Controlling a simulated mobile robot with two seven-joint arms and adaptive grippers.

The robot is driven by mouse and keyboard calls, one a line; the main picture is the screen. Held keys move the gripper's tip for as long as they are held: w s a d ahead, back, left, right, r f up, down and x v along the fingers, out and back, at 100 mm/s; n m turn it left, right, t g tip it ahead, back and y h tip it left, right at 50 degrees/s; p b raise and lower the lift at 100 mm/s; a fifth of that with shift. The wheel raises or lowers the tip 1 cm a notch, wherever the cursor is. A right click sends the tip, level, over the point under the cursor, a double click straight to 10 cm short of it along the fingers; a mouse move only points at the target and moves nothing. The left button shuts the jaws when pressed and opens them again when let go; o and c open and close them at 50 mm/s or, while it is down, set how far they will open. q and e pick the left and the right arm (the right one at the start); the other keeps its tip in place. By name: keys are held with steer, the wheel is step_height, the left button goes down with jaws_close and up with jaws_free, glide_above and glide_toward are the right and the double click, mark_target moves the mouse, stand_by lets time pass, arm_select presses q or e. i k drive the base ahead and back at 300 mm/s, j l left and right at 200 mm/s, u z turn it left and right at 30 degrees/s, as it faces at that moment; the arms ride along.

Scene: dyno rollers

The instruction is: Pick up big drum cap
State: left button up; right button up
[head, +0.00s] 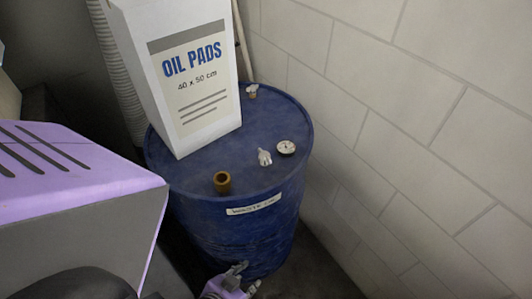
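A round pale cap-like disc (286,148) with dark marks lies flat on top of the blue drum (205,180), near its right rim. I take it as the big drum cap, but it is small and its details are unclear. Beside it on the lid is a small whitish fitting (265,157). My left gripper (246,278) is at the bottom of the view, low against the front of the drum, below the lid and away from the disc. Its grey fingers look apart, with nothing seen between them. My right gripper is not in view.
A tall white box of oil pads (194,80) stands on the drum's left part. A brown open pipe stub (222,183) rises near the front rim. A small fitting (252,91) sits at the back. A block wall (400,130) is close on the right.

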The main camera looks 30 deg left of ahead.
mark_target(264, 156)
steer(key=u, duration=1.15)
steer(key=l+u, duration=0.55)
steer(key=l, duration=0.3)
